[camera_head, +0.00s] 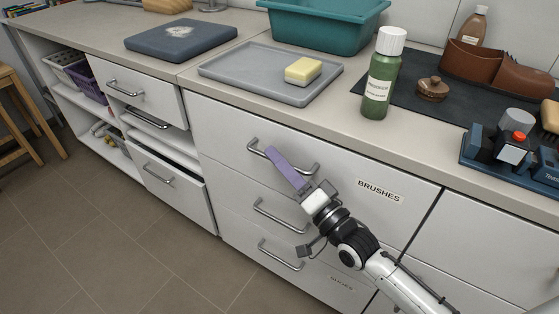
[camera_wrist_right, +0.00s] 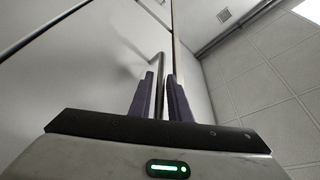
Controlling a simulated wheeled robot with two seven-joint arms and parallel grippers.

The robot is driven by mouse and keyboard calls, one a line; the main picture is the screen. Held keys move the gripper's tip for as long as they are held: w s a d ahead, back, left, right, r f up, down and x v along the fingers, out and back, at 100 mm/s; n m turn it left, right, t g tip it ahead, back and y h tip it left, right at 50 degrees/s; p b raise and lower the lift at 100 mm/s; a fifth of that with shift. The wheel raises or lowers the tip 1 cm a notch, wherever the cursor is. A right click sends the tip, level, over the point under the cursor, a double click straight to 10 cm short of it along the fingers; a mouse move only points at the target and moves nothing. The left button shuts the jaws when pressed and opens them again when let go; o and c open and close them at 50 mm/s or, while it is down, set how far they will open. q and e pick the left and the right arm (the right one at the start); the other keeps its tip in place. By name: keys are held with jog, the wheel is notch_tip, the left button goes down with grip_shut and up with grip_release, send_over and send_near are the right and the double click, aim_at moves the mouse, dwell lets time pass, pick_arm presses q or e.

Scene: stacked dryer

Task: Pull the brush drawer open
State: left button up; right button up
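The brush drawer (camera_head: 225,123) is the white top drawer under the counter, with a "BRUSHES" label at its right. Its front looks about flush with the cabinet. Its metal bar handle (camera_head: 256,147) runs across the front. My right gripper (camera_head: 275,155) reaches it from the lower right, its purple fingers over the handle's middle. In the right wrist view the handle bar (camera_wrist_right: 159,68) stands between the two close-set fingers (camera_wrist_right: 160,95), with little or no gap visible beside it. My left gripper is not in view.
Two more handled drawers (camera_head: 280,215) lie below. On the counter are a grey tray (camera_head: 235,75) with a yellow sponge (camera_head: 303,71), a green bottle (camera_head: 380,75) and a teal basin (camera_head: 320,28). A lower drawer (camera_head: 165,180) at left stands out. The floor (camera_head: 110,240) in front is clear.

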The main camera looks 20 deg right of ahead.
grip_shut()
jog(key=shift+s+a, duration=0.15)
jog(key=s+a+p, duration=0.4)
jog(key=s+a, duration=0.4)
jog(key=a, duration=0.2)
jog(key=shift+a, duration=0.2)
grip_release()
